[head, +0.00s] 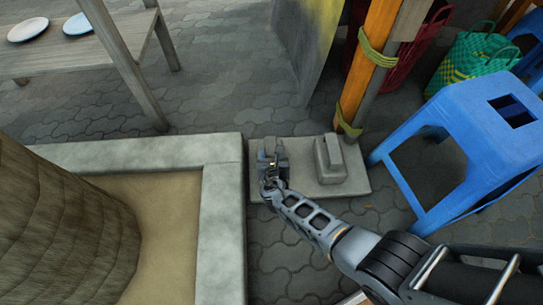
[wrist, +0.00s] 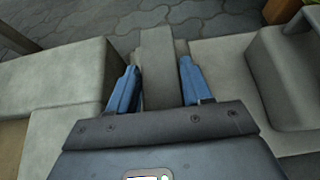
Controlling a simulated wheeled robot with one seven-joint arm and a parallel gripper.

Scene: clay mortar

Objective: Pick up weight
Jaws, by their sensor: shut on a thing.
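A grey stone-like weight (wrist: 160,50) stands between the two blue fingers of my gripper (wrist: 159,82) in the wrist view. The fingers lie along its two sides and my gripper is shut on it. In the head view my gripper (head: 271,165) is over the left part of a flat pale slab (head: 300,193) and hides most of this weight. A second grey weight (head: 330,163), a block with a raised narrower top, stands on the slab to the right of my gripper. It also shows at the right of the wrist view (wrist: 290,85). I cannot tell whether the held weight touches the slab.
A blue stool (head: 470,140) stands close on the right. A wooden post (head: 368,65) rises behind. Paving is open behind left, near a table (head: 110,45).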

